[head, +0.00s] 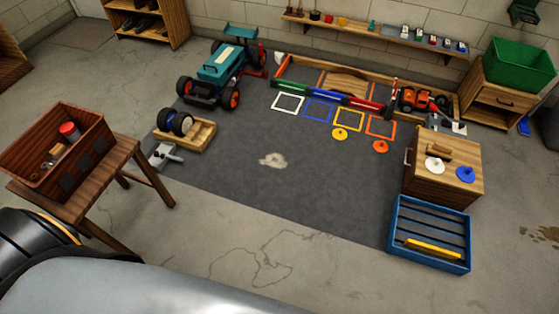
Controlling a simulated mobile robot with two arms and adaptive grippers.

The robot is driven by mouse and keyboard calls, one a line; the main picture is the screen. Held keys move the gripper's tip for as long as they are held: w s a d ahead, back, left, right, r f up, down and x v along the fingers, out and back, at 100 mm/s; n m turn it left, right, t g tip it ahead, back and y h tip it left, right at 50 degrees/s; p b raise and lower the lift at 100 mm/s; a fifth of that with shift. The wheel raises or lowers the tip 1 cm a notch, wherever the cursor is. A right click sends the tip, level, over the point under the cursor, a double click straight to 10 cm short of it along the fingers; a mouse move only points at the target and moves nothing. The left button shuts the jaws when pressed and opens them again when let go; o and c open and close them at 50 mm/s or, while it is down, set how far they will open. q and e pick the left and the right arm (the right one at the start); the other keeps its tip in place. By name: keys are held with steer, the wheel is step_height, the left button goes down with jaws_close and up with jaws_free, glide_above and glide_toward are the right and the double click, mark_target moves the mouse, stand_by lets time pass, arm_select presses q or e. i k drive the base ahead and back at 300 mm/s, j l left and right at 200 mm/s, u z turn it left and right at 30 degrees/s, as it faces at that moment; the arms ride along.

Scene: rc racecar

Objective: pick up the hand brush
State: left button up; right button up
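A small brown wooden piece (438,151) lies on top of the low wooden cabinet (425,176) at the right. It may be the hand brush, but it is too small for me to be sure. A white disc and a blue disc, each with a knob, lie close in front of it. Neither of my grippers shows in the head view. Only parts of my own body show at the bottom left.
A blue slatted crate (398,227) holding a yellow bar stands before the cabinet. A wooden stool (125,152) bears an open toolbox (100,131) at the left. A teal racecar (222,66) stands at the back. The dark mat's middle (225,150) is mostly clear.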

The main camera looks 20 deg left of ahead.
mark_target(437, 150)
steer(key=z, duration=0.3)
steer(key=i+j+z, duration=0.15)
steer(key=i+z, duration=0.25)
steer(key=i+j+z, duration=0.35)
steer(key=i+l, duration=0.05)
steer(key=i, duration=0.1)
